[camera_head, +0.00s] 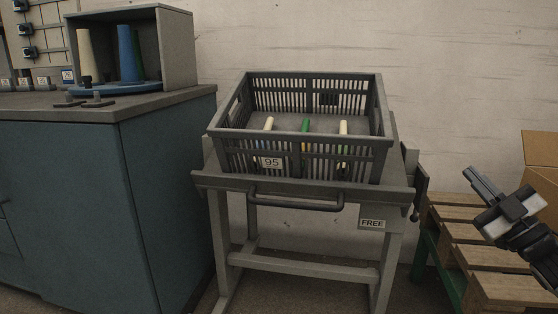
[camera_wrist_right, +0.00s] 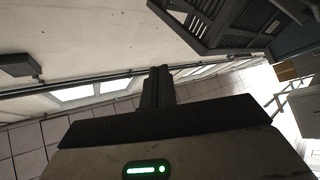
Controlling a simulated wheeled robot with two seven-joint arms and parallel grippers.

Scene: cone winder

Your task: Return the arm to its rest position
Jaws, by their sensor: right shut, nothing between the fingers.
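My right gripper (camera_head: 482,185) is at the right of the head view, raised in front of the wooden pallet and pointing up and to the left. Its fingers are together with nothing between them. In the right wrist view the closed fingers (camera_wrist_right: 158,88) point away from the dark gripper body, with bare wall and floor around them. My left gripper does not show in either view.
A dark crate (camera_head: 222,150) marked 95 sits tilted on a grey stand (camera_head: 308,266) and holds several cones. A blue cabinet (camera_head: 165,165) with a cone box stands left. A pallet (camera_head: 462,213) and a cardboard box (camera_head: 541,180) are right, near my gripper.

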